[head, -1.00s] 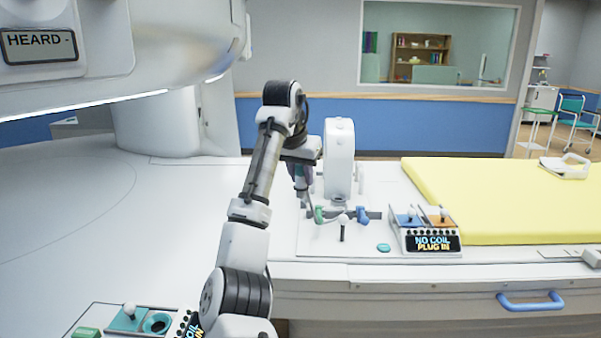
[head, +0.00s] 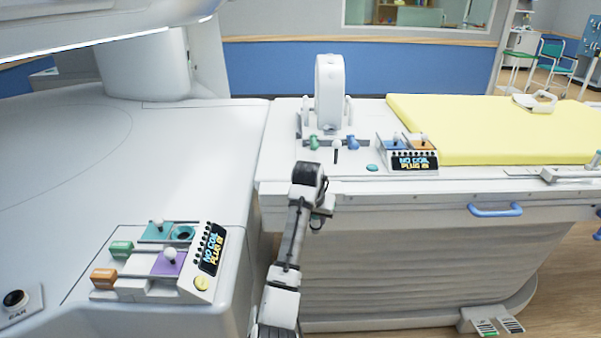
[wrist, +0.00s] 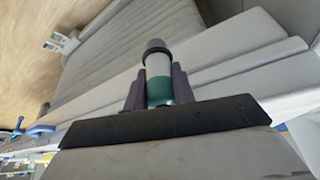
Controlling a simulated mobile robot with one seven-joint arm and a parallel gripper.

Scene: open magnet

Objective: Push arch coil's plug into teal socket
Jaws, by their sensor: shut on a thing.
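My gripper (wrist: 158,82) is shut on the plug (wrist: 157,66), which is white with a teal band and a dark tip pointing away from the jaws. In the head view my gripper (head: 318,221) is small and partly hidden by my arm, in front of the table's side. The teal socket (head: 182,233), a dark round hole with a teal rim, lies on the left panel, to the left of my gripper and apart from it. The white upright arch coil (head: 329,92) stands on the table behind my arm. No cable shows clearly.
A second display (head: 414,163) stands by the yellow mattress (head: 480,130). The left white surface is largely clear.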

